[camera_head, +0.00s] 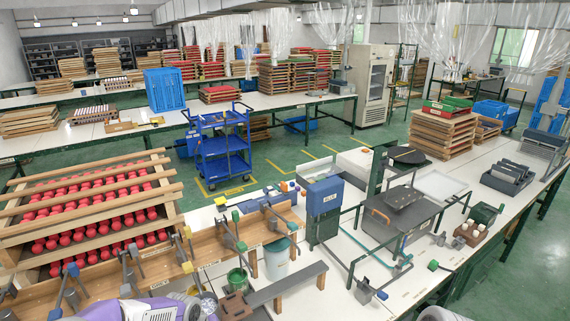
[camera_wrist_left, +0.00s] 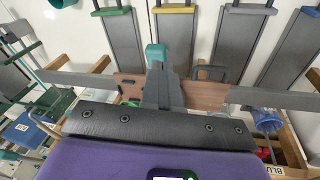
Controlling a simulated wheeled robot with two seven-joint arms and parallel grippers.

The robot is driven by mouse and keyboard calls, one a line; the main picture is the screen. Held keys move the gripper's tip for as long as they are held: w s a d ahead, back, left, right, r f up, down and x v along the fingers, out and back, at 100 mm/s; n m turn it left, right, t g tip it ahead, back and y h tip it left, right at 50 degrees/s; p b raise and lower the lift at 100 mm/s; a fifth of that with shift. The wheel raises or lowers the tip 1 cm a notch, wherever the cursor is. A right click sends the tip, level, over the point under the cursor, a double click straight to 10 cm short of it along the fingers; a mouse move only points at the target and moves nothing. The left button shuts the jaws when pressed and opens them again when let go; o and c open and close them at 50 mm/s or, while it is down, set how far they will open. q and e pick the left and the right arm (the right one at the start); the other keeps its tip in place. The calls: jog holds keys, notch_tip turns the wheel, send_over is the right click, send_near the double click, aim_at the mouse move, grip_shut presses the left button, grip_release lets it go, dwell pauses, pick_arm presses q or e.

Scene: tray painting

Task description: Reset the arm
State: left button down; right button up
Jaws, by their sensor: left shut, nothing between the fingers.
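My left gripper (camera_wrist_left: 160,88) shows in the left wrist view as dark fingers closed together in front of its dark bracket and purple body. Nothing is between them. A teal tip shows just above the fingers; I cannot tell whether it belongs to a tool behind. In the head view my purple and white left arm comes in at the bottom edge, near the wooden rack (camera_head: 155,262); the fingertips cannot be made out there. A pale rounded part at the bottom right of the head view may be my right arm. My right gripper is not seen.
Grey tools with coloured ends stand along the rack. A wooden frame of red pieces (camera_head: 90,213) lies at left. A blue cart (camera_head: 222,146) stands behind.

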pick_arm(q)
jog(key=s+d+f+g+h, duration=0.1)
jog(key=s+d+f, duration=0.4)
jog(key=s+f, duration=0.55)
jog(key=s+d+f+g+h, duration=0.15)
jog(key=s+d+f, duration=0.35)
jog(key=s+f, duration=0.5)
notch_tip(320, 180, down, 11)
jog(key=b, duration=1.2)
jog(key=shift+w+m+t, duration=0.2)
jog(key=shift+m+t, duration=0.2)
jog(key=shift+t, duration=0.05)
jog(key=shift+d+r, duration=0.1)
